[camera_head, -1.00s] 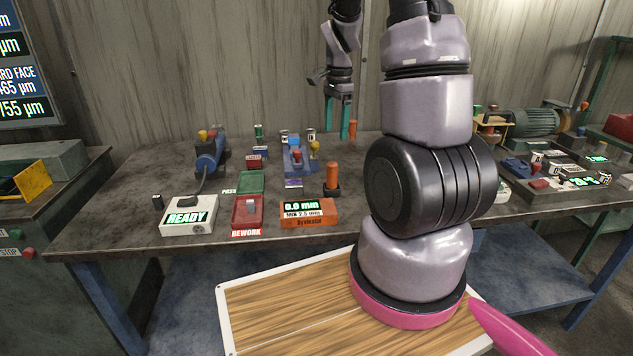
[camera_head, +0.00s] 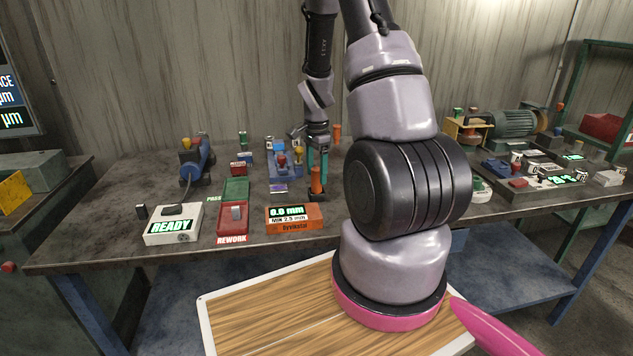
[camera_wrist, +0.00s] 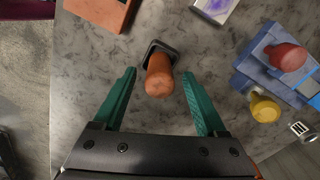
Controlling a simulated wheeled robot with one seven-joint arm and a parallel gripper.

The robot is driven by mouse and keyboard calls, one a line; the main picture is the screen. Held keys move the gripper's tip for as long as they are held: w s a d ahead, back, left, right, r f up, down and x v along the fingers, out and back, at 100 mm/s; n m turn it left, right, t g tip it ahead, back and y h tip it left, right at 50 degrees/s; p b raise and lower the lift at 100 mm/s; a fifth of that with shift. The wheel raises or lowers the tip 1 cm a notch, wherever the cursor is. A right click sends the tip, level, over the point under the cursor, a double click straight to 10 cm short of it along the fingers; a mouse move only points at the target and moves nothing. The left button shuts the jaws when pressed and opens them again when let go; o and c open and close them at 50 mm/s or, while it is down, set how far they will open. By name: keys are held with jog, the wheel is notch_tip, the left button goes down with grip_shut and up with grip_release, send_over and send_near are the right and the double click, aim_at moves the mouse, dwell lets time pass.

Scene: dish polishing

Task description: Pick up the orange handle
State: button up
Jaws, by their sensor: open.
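An orange handle (camera_head: 316,181) stands upright in a small black base (camera_head: 317,197) on the grey workbench, behind the orange gauge box. My gripper (camera_head: 318,165) is just above and around its upper end, fingers pointing down. In the wrist view the handle (camera_wrist: 159,76) lies between the tips of my two open teal fingers (camera_wrist: 160,74), with a gap on each side. Neither finger visibly touches it. A second orange handle (camera_head: 337,132) stands farther back on the bench, to the right of my gripper.
The orange gauge box (camera_head: 293,218) is in front of the handle. A blue fixture (camera_head: 284,166) with red and yellow knobs stands close by on the left. Red (camera_head: 233,219) and green (camera_head: 236,190) trays lie farther left. Bare bench surrounds the black base.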

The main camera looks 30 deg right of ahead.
jog(key=shift+f, duration=0.25)
grip_shut()
